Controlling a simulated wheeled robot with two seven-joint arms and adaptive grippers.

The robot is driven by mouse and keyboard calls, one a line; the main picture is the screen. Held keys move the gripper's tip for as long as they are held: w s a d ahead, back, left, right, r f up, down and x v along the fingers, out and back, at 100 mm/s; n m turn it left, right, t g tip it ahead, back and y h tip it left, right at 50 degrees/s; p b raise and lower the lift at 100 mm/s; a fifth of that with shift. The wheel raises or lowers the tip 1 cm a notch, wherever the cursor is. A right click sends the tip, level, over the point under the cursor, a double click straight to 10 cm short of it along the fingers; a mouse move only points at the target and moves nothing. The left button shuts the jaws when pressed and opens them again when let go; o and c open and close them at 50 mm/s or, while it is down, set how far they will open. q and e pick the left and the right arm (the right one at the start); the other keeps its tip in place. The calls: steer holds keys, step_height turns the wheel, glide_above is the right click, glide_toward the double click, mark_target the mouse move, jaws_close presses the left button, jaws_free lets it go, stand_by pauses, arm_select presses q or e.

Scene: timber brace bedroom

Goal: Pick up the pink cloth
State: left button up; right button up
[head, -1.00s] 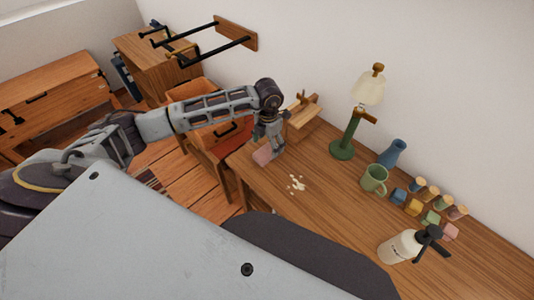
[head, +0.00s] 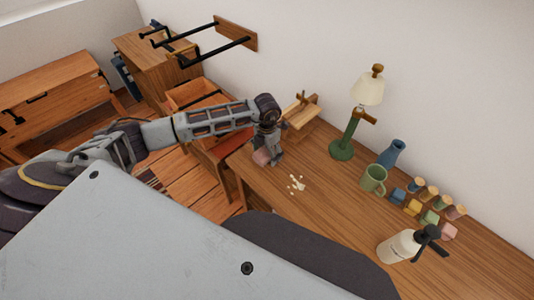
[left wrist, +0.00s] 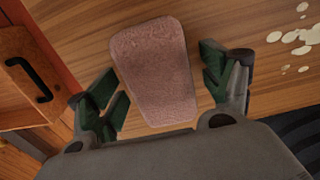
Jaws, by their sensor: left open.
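The pink cloth (left wrist: 152,68) lies on the wooden table and looks like a thick, rounded block in the left wrist view. In the head view the cloth (head: 262,157) shows at the table's left end, partly covered by my gripper. My left gripper (left wrist: 165,90) is open, with one finger on each side of the cloth's lower part. In the head view the left gripper (head: 268,150) points down over the cloth. I cannot tell whether the fingers touch it. My right gripper is not in view.
Pale spilled spots (head: 297,184) lie on the table (head: 320,215) near the cloth. A wooden stand (head: 301,115), a green lamp (head: 347,140), a green mug (head: 374,180), a blue vase (head: 391,153), small coloured blocks and a pump bottle (head: 400,246) stand farther along. A drawer (left wrist: 25,75) is beside the table.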

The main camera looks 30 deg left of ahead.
mark_target(267, 150)
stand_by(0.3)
arm_select(q)
steer(key=c, duration=1.1)
steer(key=shift+r, duration=0.15)
steer(key=shift+r, duration=4.9)
steer(key=o, duration=0.4)
steer(key=c, duration=0.3)
steer(key=shift+r, duration=0.1)
